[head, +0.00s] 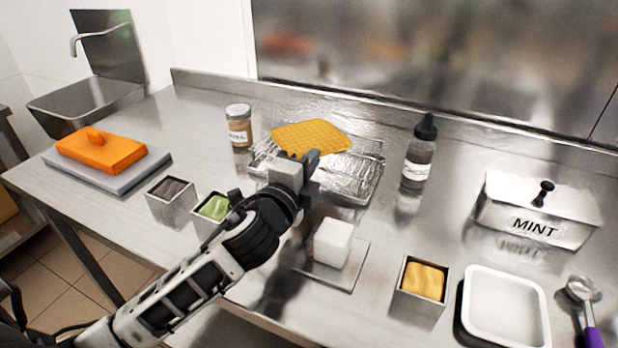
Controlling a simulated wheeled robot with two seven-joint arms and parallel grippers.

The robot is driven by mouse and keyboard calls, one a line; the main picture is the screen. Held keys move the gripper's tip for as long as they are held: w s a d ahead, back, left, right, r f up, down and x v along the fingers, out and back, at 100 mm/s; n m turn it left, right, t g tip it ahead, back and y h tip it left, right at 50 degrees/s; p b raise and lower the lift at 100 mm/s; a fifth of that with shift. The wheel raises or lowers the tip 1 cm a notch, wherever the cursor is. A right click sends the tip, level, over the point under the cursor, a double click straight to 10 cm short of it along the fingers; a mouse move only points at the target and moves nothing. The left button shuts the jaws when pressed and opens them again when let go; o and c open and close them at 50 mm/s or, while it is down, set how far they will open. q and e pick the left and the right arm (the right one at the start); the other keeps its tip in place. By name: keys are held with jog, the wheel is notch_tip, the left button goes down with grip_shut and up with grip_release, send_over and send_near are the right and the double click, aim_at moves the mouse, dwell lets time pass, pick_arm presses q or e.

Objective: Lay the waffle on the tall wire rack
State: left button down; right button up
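The waffle (322,133) is a flat golden sheet with a grid pattern, near the back middle of the steel counter. My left gripper (307,160) is at its near edge and looks shut on it, with the waffle reaching out beyond the fingers. The fingertips are partly hidden. Below and behind the waffle is a low, shiny, silvery slab or rack (358,182), partly covered by the waffle and my gripper. I cannot make out wires on it, nor a clearly taller rack. The gap between waffle and slab is hard to judge. My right gripper is not in view.
A labelled jar (239,133) stands left of the waffle, a dark bottle (418,160) right. Nearer are a green-filled tin (214,207), a white block (332,242), a yellow-filled tin (424,281), a white tray (463,305) and a MINT box (535,229). An orange block (101,153) lies left.

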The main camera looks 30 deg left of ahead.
pick_arm(q)
jog(key=shift+a+f, duration=0.15)
jog(key=shift+f, duration=1.55)
jog(key=shift+f+b, duration=0.15)
jog(key=shift+b, duration=0.15)
jog(key=c, duration=1.6)
grip_release()
